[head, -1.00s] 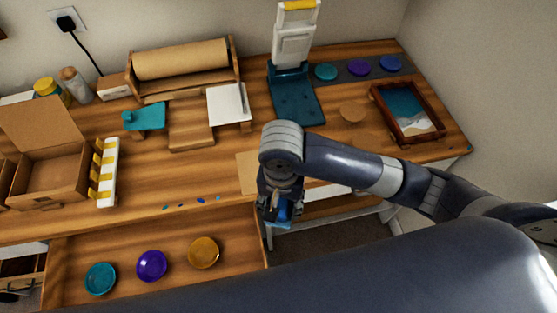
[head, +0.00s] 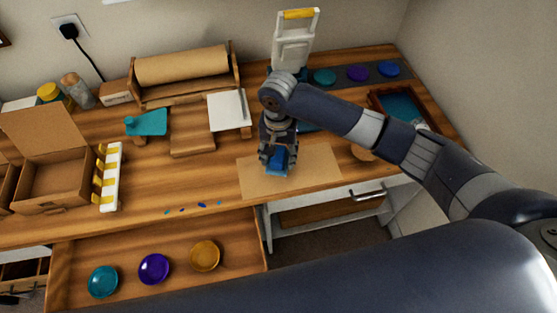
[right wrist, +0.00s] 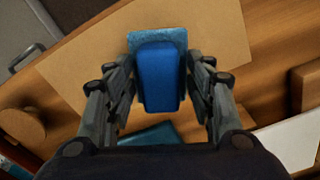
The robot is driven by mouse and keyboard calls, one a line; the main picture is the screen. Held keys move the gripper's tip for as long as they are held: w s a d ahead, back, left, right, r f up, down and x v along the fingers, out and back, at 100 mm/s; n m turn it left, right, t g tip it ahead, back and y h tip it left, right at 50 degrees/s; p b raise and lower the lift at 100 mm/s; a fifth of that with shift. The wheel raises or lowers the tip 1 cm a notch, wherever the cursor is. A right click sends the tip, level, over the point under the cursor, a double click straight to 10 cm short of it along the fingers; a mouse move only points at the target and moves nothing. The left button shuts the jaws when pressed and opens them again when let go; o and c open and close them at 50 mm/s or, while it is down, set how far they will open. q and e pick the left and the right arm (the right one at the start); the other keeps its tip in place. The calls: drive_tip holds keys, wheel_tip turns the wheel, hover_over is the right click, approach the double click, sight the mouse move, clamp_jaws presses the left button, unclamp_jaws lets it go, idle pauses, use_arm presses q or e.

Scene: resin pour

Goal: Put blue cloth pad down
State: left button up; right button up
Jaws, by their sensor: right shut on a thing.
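My right gripper (head: 278,158) is shut on the blue cloth pad (head: 279,160), over the brown paper sheet (head: 313,174) near the front edge of the bench. In the right wrist view the pad (right wrist: 158,75) sits between the two fingers, a darker blue block with a lighter blue cloth part at its far end. The paper (right wrist: 215,35) lies beneath it. I cannot tell whether the pad touches the paper. My left gripper is not in view.
An open drawer holds a teal dish (head: 103,281), a purple dish (head: 154,268) and an amber dish (head: 205,256). Small blue bits (head: 202,205) lie on the bench's front edge. A framed piece (head: 392,104) is partly behind my right arm. The paper's right part is clear.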

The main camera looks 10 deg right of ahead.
sight(278, 162)
drive_tip(key=shift+s+f, duration=0.1)
drive_tip(key=shift+f, duration=1.6)
drive_tip(key=shift+f+p, duration=0.1)
drive_tip(key=shift+p, duration=0.2)
drive_tip(key=o, duration=1.2)
wheel_tip(278, 162, up, 12)
drive_tip(key=shift+r+b, duration=0.15)
drive_tip(key=shift+b, duration=0.35)
